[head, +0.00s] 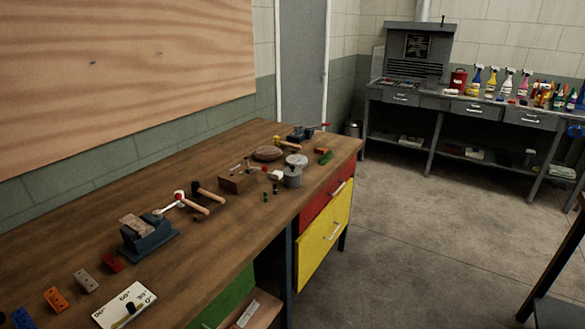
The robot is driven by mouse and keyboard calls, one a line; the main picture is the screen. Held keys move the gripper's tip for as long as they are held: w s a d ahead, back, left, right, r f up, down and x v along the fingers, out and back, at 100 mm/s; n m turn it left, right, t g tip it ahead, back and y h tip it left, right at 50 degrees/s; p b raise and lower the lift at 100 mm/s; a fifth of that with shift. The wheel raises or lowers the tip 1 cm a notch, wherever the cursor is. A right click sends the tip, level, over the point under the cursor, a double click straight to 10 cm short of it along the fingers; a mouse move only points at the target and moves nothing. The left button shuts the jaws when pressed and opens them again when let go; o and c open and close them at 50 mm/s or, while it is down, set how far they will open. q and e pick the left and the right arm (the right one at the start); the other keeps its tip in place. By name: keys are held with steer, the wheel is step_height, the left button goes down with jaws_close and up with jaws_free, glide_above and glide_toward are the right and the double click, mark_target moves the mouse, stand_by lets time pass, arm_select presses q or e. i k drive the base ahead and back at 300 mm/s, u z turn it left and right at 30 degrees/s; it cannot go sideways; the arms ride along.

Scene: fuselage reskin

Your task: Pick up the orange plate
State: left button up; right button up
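The orange plate (56,299) is a small flat piece with holes, lying on the wooden workbench (85,215) near its front left end. A grey plate (86,280) and a red plate (112,261) lie in a row beyond it, and a blue plate (21,318) lies nearer, partly cut off by the frame's lower edge. Nothing covers the orange plate. Neither of my grippers shows in the head view.
A white angle-marked card (113,308) lies right of the plates. A vise (147,237), hammers (209,192) and a wooden box (236,181) stand farther along. Drawers (325,236) sit under the bench. A grey table with spray bottles (474,108) stands across open floor.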

mark_target(320, 151)
steer(key=z, duration=1)
steer(key=i, duration=4.5)
steer(key=u, duration=3.25)
